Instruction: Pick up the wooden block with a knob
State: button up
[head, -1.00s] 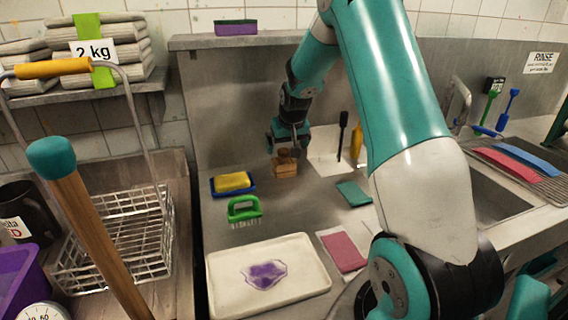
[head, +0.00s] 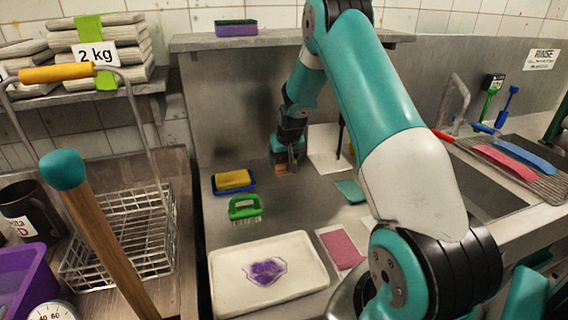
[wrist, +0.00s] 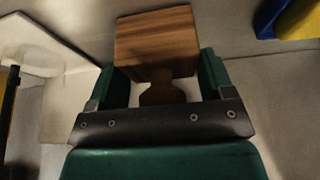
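The wooden block with a knob (head: 281,169) sits on the steel counter near the back wall, mostly hidden by my gripper (head: 287,157) in the head view. In the wrist view the brown block (wrist: 156,38) lies just beyond the fingertips. Its darker knob (wrist: 161,92) is between the two green fingers of my gripper (wrist: 160,72). The fingers stand apart, with a gap on each side of the knob, so the gripper is open.
A yellow sponge on a blue dish (head: 233,180) and a green brush (head: 244,207) are left of and in front of the block. A teal cloth (head: 350,191) lies to the right. A white tray with a purple stain (head: 225,282) is nearer.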

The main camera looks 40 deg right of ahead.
jog(key=c, duration=0.4)
notch_tip(320, 180, up, 10)
jog(key=shift+r+b, duration=0.1)
jog(key=shift+b, duration=0.95)
jog(key=shift+c, duration=0.2)
